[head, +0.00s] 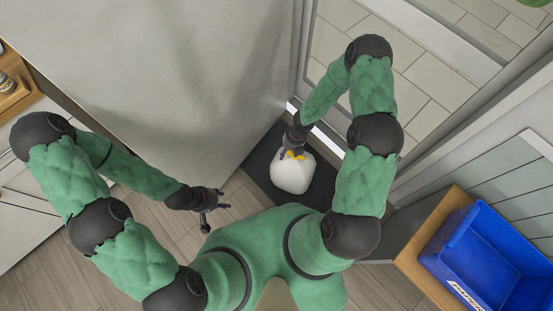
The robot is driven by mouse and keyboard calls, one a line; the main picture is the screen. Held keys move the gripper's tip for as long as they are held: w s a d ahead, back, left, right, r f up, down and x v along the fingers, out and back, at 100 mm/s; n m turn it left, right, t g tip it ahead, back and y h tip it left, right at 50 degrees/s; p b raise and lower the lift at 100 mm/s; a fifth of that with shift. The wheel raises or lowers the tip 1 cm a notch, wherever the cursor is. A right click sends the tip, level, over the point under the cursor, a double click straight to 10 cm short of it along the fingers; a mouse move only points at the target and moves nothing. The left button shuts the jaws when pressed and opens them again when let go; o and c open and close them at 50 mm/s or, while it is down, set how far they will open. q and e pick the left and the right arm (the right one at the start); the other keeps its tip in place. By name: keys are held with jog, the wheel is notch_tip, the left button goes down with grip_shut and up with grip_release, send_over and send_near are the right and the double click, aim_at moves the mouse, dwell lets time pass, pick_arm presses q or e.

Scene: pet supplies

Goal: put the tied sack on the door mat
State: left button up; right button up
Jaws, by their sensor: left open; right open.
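The tied sack (291,177) is white and rounded, with a yellow tie at its top. It rests on the dark door mat (259,162), which lies on the floor by the glass door. My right gripper (292,151) is open at the yellow tie, right over the top of the sack; I cannot tell whether its fingers touch the tie. My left gripper (213,208) is open and empty, to the left of the mat, above the wooden floor. Part of the mat is hidden under the sack and my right arm.
A blue bin (478,262) sits on a wooden surface (418,266) at the lower right. A glass door (331,42) borders the mat at the back right. A large pale panel (165,75) stands behind and left of the mat. Bare wood floor (170,235) lies at the lower left.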

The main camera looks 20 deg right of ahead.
jog(key=s+a+r+m, duration=0.2)
jog(key=s+a+m, duration=0.2)
jog(key=m, duration=0.6)
jog(key=s+a+r+m+y, duration=0.1)
jog(key=s+a+r+m, duration=0.1)
jog(key=m, duration=0.9)
jog(key=s+a+r+m, duration=0.2)
jog(key=s+a+m, duration=0.3)
jog(key=m, duration=0.5)
jog(key=shift+s+a+r+m+y, duration=0.3)
jog(key=shift+s+a, duration=0.05)
jog(key=shift+s, duration=0.4)
